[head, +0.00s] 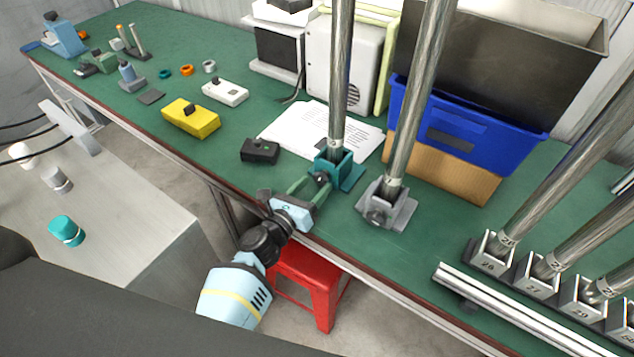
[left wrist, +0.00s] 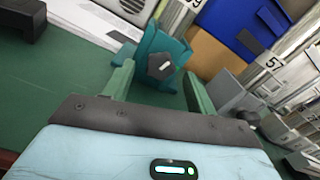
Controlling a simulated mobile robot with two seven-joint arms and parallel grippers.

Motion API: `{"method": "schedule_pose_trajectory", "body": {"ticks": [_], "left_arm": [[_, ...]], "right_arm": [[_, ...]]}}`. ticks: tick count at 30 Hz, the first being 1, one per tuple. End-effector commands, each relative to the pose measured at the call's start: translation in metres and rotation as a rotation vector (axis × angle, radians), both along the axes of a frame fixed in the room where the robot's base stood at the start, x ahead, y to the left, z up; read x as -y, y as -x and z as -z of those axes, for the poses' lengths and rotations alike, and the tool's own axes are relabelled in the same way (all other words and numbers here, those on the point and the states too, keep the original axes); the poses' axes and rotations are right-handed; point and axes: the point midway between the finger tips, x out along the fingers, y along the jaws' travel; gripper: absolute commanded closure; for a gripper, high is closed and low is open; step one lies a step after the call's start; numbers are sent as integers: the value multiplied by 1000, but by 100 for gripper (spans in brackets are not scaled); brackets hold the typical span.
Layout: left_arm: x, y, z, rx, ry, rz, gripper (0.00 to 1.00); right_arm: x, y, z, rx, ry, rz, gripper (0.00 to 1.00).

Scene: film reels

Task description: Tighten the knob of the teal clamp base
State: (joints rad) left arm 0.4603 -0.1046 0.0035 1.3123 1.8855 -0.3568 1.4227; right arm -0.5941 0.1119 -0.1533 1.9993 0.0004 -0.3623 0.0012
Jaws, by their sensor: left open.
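The teal clamp base (head: 350,177) stands on the green bench with a metal pole (head: 338,90) upright in it. Its dark knob (left wrist: 161,67) faces my left gripper and bears a short white mark. My left gripper (head: 308,185) is open, with its green fingers pointing at the base. In the left wrist view, the fingers (left wrist: 158,86) are on either side of the knob's line, and the knob shows between and just beyond the tips. I cannot tell whether they touch it. My right gripper is out of view.
A grey clamp base (head: 386,212) with its own pole (head: 417,90) stands close to the right. A black box (head: 260,151) and paper sheets (head: 302,132) lie to the left and behind. A blue bin (head: 465,135) is at the back. A red stool (head: 318,290) stands below the bench edge.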

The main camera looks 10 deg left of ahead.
Motion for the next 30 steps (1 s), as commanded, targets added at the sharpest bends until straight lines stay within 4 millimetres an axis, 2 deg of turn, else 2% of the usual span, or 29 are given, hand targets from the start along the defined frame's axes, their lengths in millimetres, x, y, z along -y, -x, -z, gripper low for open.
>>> {"method": "schedule_pose_trajectory", "body": {"ticks": [6,17,27,30], "left_arm": [[7,-18,1,0,0,0,43],[8,-21,0,0,-1,0,45],[8,-21,0,0,-1,0,88],[8,-21,0,1,-4,0,88]], "right_arm": [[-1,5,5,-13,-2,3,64],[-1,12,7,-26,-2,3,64],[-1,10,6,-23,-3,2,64],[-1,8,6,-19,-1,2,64]]}}
